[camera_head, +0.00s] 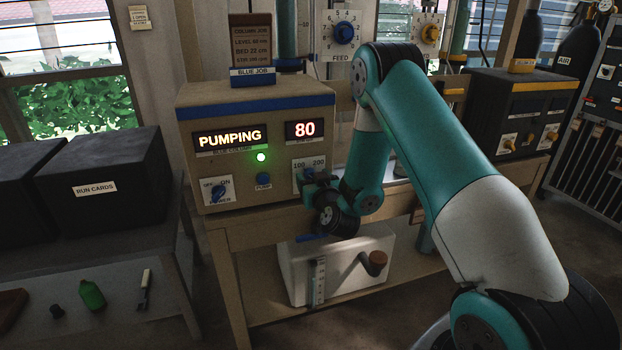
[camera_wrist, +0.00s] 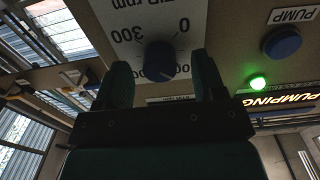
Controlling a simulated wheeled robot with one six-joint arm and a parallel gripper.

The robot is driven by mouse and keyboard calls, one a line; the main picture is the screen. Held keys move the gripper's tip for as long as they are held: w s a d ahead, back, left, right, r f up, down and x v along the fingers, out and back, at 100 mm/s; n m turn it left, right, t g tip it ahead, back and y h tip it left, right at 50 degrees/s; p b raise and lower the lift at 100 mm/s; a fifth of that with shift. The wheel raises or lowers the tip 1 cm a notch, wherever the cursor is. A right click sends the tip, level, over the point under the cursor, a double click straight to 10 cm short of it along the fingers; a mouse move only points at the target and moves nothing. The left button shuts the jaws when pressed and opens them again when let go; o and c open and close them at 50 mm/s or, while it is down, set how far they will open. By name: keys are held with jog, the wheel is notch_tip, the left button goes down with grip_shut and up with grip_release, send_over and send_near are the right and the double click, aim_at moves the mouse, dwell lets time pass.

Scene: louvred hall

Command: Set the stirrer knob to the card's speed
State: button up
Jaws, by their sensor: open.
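The blue stirrer knob (camera_wrist: 160,57) sits on a pale dial plate marked "rpm" in the wrist view, which shows it upside down. Figures including 0 and 300 surround it, but I cannot tell its setting. My gripper (camera_wrist: 162,75) is open, its two dark fingers on either side of the knob; contact is unclear. In the head view my gripper (camera_head: 312,182) is at the dial plate (camera_head: 308,165) marked 100 and 200, hiding the knob. The brown job card (camera_head: 250,42) stands above a "BLUE JOB" label on the console. Its last line reads STIR; the speed is too small to read surely.
The console (camera_head: 255,105) shows PUMPING and 80, with a lit green lamp (camera_head: 261,157). A blue PUMP button (camera_head: 263,179) and POWER switch (camera_head: 217,191) are left of the dial. A white box (camera_head: 340,265) is on the shelf below. Dark boxes (camera_head: 105,180) stand left.

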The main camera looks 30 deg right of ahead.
jog(key=b+v, duration=0.5)
jog(key=v, duration=0.1)
jog(key=shift+s, duration=0.2)
